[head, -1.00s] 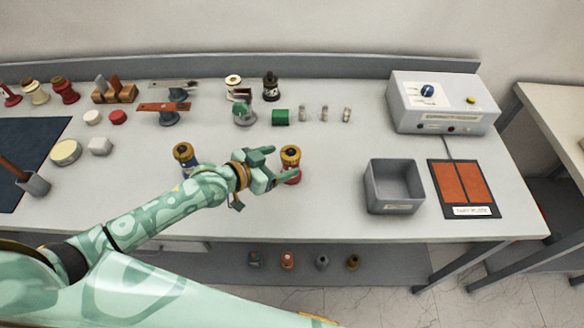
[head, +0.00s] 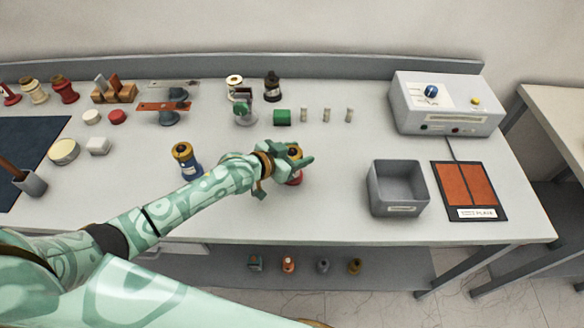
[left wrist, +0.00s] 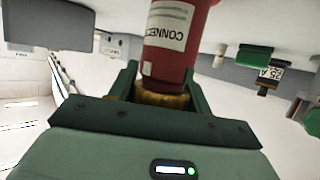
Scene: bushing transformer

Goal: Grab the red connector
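The red connector (head: 296,179) stands upright on the table near the middle, with a brass-coloured top. In the left wrist view its red body (left wrist: 178,40) carries a white label, and its brass end sits between the fingers. My left gripper (head: 298,156) is at the connector's top, one finger on each side. In the left wrist view the fingers (left wrist: 162,85) look very close to the brass end; I cannot tell whether they press on it. The gripper partly hides the connector in the head view. My right gripper is not in view.
A blue connector (head: 190,165) stands to the left, near my left forearm. A grey open bin (head: 397,203) and an orange test plate (head: 465,185) lie to the right. A green block (head: 282,117) and several small cylinders stand behind. The table between connector and bin is clear.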

